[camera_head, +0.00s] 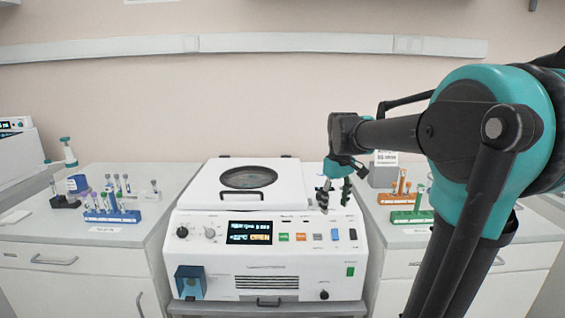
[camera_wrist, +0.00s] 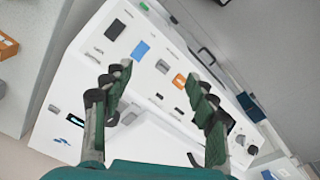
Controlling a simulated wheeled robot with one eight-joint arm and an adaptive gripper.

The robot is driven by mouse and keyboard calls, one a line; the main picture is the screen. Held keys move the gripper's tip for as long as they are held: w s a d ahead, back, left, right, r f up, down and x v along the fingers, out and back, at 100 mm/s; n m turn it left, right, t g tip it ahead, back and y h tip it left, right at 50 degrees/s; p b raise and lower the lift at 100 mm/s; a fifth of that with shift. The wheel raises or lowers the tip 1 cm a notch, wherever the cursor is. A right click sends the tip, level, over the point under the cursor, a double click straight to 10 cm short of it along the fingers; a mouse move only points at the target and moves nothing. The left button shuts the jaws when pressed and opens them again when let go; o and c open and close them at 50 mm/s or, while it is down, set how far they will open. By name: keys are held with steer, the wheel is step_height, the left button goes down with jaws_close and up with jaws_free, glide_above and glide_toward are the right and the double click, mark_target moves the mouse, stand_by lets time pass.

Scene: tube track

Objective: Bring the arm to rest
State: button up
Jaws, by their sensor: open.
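My gripper (camera_head: 333,192) is in front of the right part of a white benchtop machine, above its sloped control panel, with its fingers pointing down. In the wrist view my gripper (camera_wrist: 160,88) has its two dark green fingers spread apart. Nothing is held between them. Behind the fingers lies the panel (camera_wrist: 150,62) with its blue and orange buttons. My arm, teal and black, reaches in from the right side of the head view.
The white machine (camera_head: 265,267) has a lit display and a round dark window on top. A blue rack (camera_head: 112,216) with several tubes stands on the left counter.

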steer(key=s+d+f+m+t, duration=0.3)
steer(key=s+f+m, duration=0.3)
steer(key=s+f, duration=1.2)
step_height(320, 180, down, 2)
steer(key=shift+s+f, duration=0.25)
steer(key=shift+s, duration=0.05)
